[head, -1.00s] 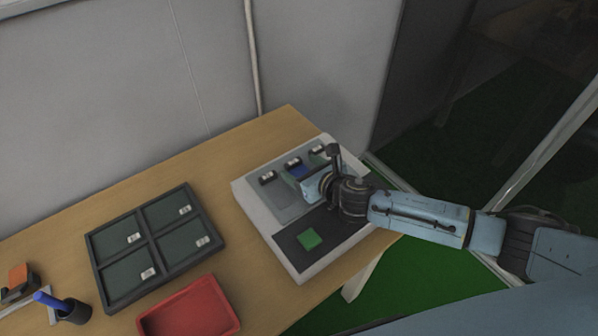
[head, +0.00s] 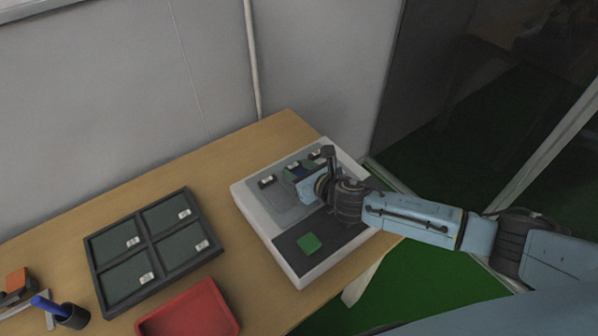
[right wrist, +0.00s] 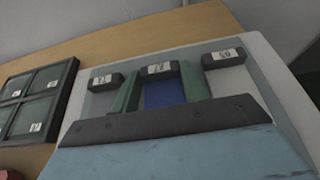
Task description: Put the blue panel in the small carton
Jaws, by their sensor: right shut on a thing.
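The blue panel (right wrist: 165,93) lies in the middle slot of the white test device (right wrist: 262,62), under a black labelled block. In the head view, only a small blue patch of the panel (head: 299,171) shows beside my gripper. My right gripper (head: 298,178) is over the device's back part, shut on the blue panel. In the right wrist view, its green fingers (right wrist: 163,92) stand on either side of the panel. The panel's lower part is hidden by the gripper body. My left gripper is not in view. I cannot make out a small carton.
A green square (head: 309,243) lies on the device's dark front area. A dark four-compartment tray (head: 150,238) and a red tray (head: 190,312) stand left of it. A pen cup (head: 72,314) is at the far left. Bare wood lies behind the dark tray.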

